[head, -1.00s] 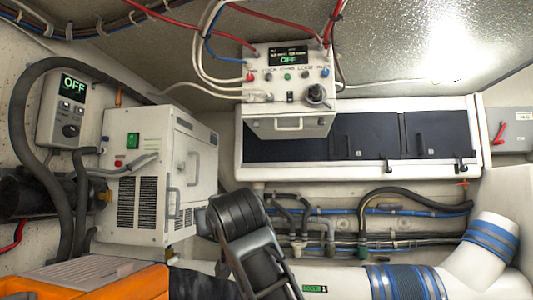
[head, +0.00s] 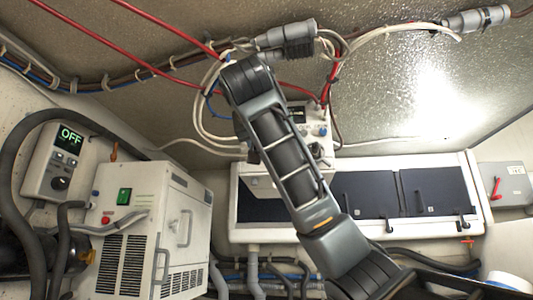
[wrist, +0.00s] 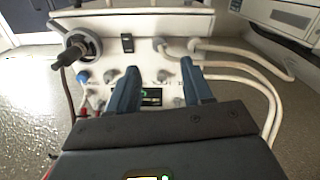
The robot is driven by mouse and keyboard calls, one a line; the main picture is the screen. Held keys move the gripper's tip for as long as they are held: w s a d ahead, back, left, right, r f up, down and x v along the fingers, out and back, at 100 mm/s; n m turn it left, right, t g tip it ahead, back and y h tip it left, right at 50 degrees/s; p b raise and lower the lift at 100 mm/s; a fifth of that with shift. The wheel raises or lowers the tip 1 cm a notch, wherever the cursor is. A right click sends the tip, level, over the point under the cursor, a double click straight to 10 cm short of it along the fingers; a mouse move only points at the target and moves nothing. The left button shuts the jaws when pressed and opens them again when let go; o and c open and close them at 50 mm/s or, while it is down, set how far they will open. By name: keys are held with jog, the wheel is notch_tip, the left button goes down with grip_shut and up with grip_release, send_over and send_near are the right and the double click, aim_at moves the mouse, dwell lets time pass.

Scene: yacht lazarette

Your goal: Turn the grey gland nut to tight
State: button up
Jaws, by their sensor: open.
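A white control box (head: 268,186) hangs from the ceiling in the head view, mostly hidden by my arm. In the wrist view its panel (wrist: 225,27) appears upside down, with white cables entering small grey fittings (wrist: 166,48) at the upper right. A grey knob-like fitting (wrist: 162,75) shows between my fingers. I cannot tell for sure which grey fitting is the gland nut, or whether it is tight. My gripper (wrist: 158,72) is open and empty, its two blue-grey fingers pointing at the panel. My arm hides the gripper in the head view.
A black-handled knob (wrist: 76,50) sticks out at the panel's left in the wrist view. Red and white cables hang around the box, with grey connectors (head: 285,34) at the ceiling. A white cabinet unit (head: 150,230) stands left; dark-panelled lockers (head: 428,192) lie behind.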

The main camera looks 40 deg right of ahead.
jog(key=p+x, duration=0.2)
jog(key=x, duration=0.5)
jog(key=shift+w, duration=0.2)
jog(key=shift+d, duration=0.15)
jog(key=shift+c, duration=0.4)
grip_shut()
